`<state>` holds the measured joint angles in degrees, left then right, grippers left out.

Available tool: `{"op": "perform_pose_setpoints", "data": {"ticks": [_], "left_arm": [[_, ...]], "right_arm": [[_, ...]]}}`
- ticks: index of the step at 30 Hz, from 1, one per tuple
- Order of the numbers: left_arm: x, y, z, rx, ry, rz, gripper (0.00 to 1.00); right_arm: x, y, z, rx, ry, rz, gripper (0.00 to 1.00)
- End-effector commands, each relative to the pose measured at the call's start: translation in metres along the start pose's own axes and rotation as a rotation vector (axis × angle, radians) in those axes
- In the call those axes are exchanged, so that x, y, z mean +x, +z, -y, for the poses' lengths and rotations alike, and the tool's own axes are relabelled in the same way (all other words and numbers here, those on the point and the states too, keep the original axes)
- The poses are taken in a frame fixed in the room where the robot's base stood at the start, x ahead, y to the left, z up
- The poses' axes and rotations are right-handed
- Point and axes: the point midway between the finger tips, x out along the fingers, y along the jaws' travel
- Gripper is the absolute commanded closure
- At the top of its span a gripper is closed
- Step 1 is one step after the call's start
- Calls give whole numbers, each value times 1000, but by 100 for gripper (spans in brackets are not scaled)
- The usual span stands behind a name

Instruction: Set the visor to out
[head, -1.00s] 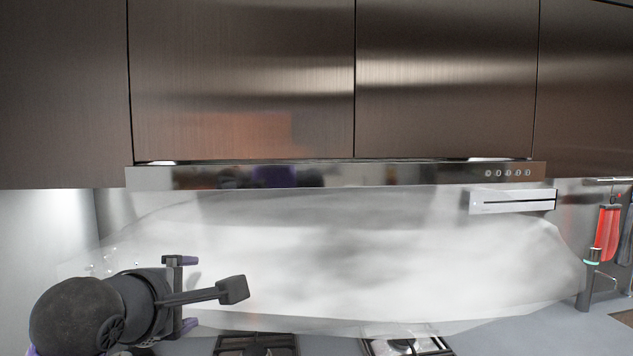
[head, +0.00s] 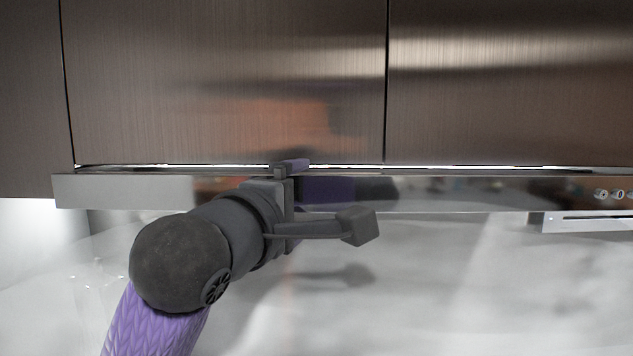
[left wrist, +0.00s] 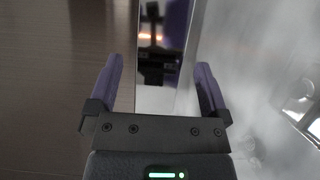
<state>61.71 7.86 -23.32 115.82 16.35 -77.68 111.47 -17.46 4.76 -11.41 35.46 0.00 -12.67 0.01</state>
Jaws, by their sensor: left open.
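The visor (head: 470,193) is a long shiny metal strip along the underside of the upper cabinets in the head view. A thin bright line runs between its top edge and the cabinets. My left gripper (head: 298,205) is at the visor's front, left of its middle, with one finger near its top edge and the lower finger mostly hidden. In the left wrist view, the visor (left wrist: 153,100) lies between the two purple fingers of the open left gripper (left wrist: 160,68), with gaps on both sides. I cannot tell whether any finger touches it. My right gripper is not in view.
Brown brushed-metal cabinets (head: 220,85) stand directly above the visor. Round buttons (head: 619,194) sit at its right end. A slotted metal bar (head: 590,221) is on the wall below right. The pale backsplash (head: 470,290) below is clear.

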Motion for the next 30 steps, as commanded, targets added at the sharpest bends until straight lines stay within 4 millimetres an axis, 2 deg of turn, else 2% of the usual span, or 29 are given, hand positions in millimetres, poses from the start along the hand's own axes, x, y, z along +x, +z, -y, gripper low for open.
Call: {"op": "perform_pose_setpoints", "data": {"ticks": [3,7,11,18,30], "left_arm": [[23,0,-2,-1,-4,-1,0],[39,0,-2,-1,-2,-1,0],[46,0,-1,0,0,-1,0],[46,0,0,0,0,0,2],[46,0,0,-1,-1,0,87]], "right_arm": [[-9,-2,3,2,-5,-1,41],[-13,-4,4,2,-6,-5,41],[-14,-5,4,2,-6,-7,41],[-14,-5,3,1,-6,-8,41],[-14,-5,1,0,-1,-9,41]]}}
